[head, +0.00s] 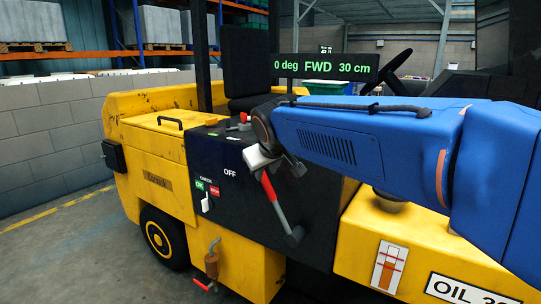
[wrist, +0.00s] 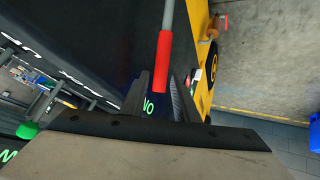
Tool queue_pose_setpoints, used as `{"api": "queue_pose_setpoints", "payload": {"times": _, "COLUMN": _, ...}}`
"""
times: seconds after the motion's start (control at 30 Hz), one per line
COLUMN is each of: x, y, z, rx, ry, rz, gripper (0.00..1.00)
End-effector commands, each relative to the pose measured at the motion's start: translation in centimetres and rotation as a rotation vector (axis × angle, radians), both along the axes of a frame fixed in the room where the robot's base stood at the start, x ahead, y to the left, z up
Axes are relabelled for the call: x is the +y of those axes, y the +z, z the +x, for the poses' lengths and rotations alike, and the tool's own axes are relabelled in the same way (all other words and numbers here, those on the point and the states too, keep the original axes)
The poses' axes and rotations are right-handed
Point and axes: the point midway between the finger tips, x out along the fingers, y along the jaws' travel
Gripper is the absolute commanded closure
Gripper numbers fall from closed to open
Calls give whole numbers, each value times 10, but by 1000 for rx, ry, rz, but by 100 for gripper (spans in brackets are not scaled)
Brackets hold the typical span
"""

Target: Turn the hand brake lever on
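The hand brake lever (head: 273,200) has a red grip and a grey shaft. It sits on the dark side panel of the yellow forklift and slants up and left from its pivot, its grip end near my gripper (head: 278,168). In the wrist view the lever's red grip (wrist: 164,62) points down, its end between the two dark fingers of my gripper (wrist: 165,82). The fingers are apart, with a gap seen beside the grip; contact cannot be told. A white OFF label (head: 230,172) is left of the lever. A green ON label (wrist: 148,104) shows upside down between the fingers.
A small switch with green and red labels (head: 206,203) is on the panel to the left. An orange-brown valve with a red handle (head: 211,262) stands out low on the forklift. A seat (head: 246,65) is above. Open floor (head: 70,250) lies at the left.

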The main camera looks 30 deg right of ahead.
Motion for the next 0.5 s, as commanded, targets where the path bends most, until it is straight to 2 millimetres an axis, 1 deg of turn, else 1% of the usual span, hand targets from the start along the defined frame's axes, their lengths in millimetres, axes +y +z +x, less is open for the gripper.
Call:
{"api": "queue_pose_setpoints", "payload": {"times": 0.03, "x": 4, "y": 9, "z": -6, "rx": -5, "ry": 1, "rz": -1, "gripper": 72}}
{"api": "queue_pose_setpoints", "payload": {"times": 0.2, "x": 13, "y": 33, "z": -28, "rx": -4, "ry": 2, "rz": -1, "gripper": 72}}
{"api": "queue_pose_setpoints", "payload": {"times": 0.4, "x": 24, "y": 60, "z": -51, "rx": -4, "ry": 1, "rz": -1, "gripper": 72}}
{"api": "queue_pose_setpoints", "payload": {"times": 0.5, "x": 29, "y": 69, "z": -60, "rx": -2, "ry": 2, "rz": 0, "gripper": 72}}
